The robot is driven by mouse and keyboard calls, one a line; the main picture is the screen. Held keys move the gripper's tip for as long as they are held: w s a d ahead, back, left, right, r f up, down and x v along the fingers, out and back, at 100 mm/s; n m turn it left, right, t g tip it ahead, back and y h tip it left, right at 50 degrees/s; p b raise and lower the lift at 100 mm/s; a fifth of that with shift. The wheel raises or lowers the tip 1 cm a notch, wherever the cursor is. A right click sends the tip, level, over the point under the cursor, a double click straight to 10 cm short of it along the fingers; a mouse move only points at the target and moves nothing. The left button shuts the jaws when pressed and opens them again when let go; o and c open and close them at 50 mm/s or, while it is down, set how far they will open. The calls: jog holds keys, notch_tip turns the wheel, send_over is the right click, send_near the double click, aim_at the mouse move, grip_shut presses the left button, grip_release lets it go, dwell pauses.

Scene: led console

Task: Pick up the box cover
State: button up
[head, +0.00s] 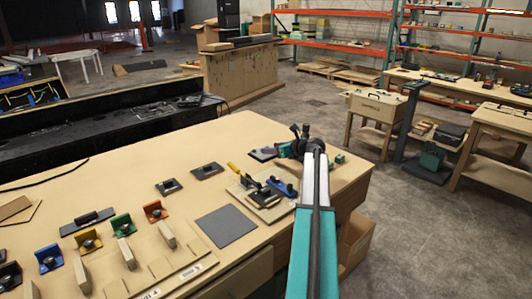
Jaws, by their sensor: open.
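My arm reaches up from the bottom of the head view, and my gripper (297,131) is at its dark far end, over the right end of the workbench (235,140). It is small and partly hidden behind my arm; it is open, and I see nothing held in it. I cannot tell for sure which thing is the box cover. A tan box with a dark-handled flat top (376,101) stands on a wooden stand at the right, well apart from my gripper. A board with black, blue and yellow parts (262,193) lies on the workbench, left of my arm.
A grey flat plate (226,226) lies at the workbench's front. Several coloured brackets, including a green one (122,224), and wooden blocks stand at the left. A dark post (408,120) stands right of the box. Concrete floor (430,225) is open at the right. Orange shelves (345,30) are behind.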

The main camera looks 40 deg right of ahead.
jog(key=shift+p+x, duration=0.35)
jog(key=shift+x, duration=1.35)
jog(key=shift+c, duration=0.4)
jog(key=shift+r, duration=0.1)
jog(key=c, duration=1.1)
